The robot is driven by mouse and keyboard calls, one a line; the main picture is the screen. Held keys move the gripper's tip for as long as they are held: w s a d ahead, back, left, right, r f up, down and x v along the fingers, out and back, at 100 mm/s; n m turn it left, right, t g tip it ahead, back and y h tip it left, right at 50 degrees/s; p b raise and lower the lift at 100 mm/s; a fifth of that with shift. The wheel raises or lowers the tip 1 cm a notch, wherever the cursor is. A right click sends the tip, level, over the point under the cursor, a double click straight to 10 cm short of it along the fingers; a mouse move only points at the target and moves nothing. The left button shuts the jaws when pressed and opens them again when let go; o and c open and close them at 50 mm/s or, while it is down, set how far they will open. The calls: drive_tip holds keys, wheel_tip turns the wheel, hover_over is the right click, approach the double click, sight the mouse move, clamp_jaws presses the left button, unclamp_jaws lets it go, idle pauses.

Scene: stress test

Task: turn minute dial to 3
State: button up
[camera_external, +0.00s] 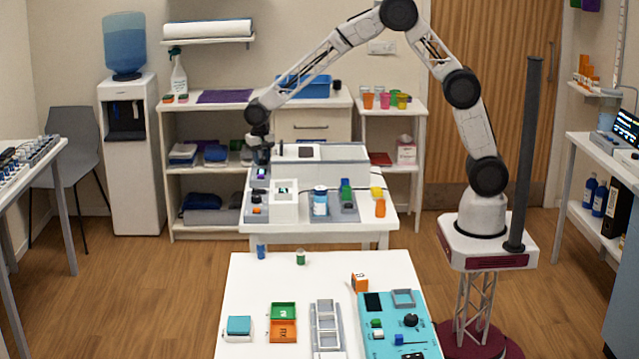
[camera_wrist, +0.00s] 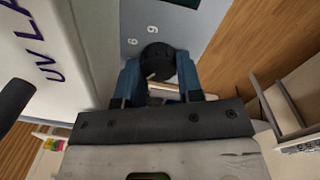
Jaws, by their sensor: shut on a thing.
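The dial is a round black knob (camera_wrist: 158,60) with a short white mark near its lower left edge, on a grey panel (camera_wrist: 180,18). The numerals 6 and 9 show on the panel above and left of the knob; other numerals are hidden. My gripper (camera_wrist: 160,82) has its blue fingers on either side of the knob and is shut on it. In the external view my gripper (camera_external: 261,153) is at the left end of a grey and white box (camera_external: 340,153) on the back table; the knob is hidden there.
A white surface lettered "UV LA" (camera_wrist: 45,65) stands close left of my gripper. Near it on the back table (camera_external: 385,218) are a white frame (camera_external: 284,207), a blue-labelled jar (camera_external: 320,203) and small blocks. The front table (camera_external: 250,290) holds trays and a teal panel (camera_external: 420,335).

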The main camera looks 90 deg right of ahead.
sight(261, 159)
idle(0.3)
drive_tip(key=o, duration=0.6)
drive_tip(key=shift+o, duration=0.2)
drive_tip(key=shift+r, duration=0.15)
drive_tip(key=shift+w+r, duration=0.15)
drive_tip(key=shift+r, duration=3.65)
